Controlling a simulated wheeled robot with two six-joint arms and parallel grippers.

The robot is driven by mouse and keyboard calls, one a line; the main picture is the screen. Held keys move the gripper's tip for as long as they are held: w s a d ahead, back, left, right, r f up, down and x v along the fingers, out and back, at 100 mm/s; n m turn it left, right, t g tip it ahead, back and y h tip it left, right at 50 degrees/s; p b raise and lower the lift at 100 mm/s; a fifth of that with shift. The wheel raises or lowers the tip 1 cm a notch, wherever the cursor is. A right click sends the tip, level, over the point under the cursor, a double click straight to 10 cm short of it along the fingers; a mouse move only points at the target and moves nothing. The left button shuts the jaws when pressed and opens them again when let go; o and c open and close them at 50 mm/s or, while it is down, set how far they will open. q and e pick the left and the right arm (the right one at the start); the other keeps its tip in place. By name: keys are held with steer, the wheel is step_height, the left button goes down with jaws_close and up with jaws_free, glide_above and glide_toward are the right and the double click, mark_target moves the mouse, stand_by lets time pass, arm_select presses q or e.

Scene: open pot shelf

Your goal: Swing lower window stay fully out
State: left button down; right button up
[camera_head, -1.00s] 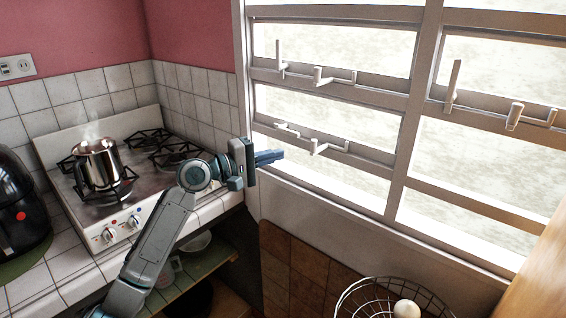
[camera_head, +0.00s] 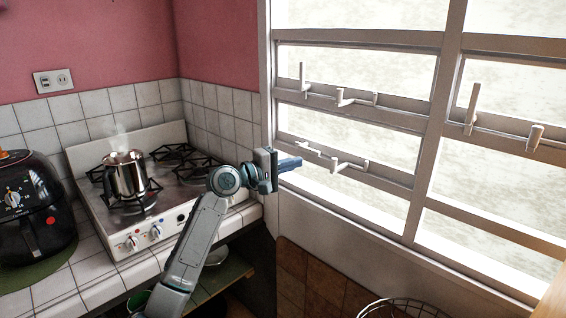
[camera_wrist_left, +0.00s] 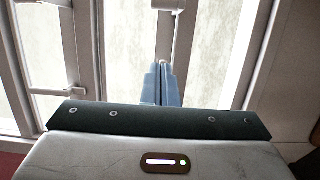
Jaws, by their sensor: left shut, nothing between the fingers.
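The lower window stay (camera_head: 338,164) is a pale bar with a short peg, on the lower rail of the left window. It lies along the rail, its left end (camera_head: 308,150) near my gripper. My left gripper (camera_head: 291,163) is shut and empty, its blue fingers pointing right toward the window, just left of and below the stay. In the left wrist view the shut fingers (camera_wrist_left: 161,84) point at a window rail. A pale fitting at the top edge (camera_wrist_left: 168,4) looks like part of the lower stay. I cannot tell whether the fingers touch it. My right gripper is out of view.
An upper stay (camera_head: 342,100) with an upright handle (camera_head: 303,77) sits on the rail above. More stays (camera_head: 534,138) are on the right window. A stove (camera_head: 165,205) with a steaming metal pot (camera_head: 126,176) and a black appliance (camera_head: 32,215) stand left. A wire basket (camera_head: 395,308) is below.

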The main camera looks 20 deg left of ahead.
arm_select(q)
steer(key=w+d+p, duration=0.2)
steer(key=d+p, duration=0.1)
steer(key=d, duration=0.3)
steer(key=shift+w+d+p, duration=0.25)
steer(key=shift+w+p, duration=0.05)
steer(key=shift+p, duration=0.05)
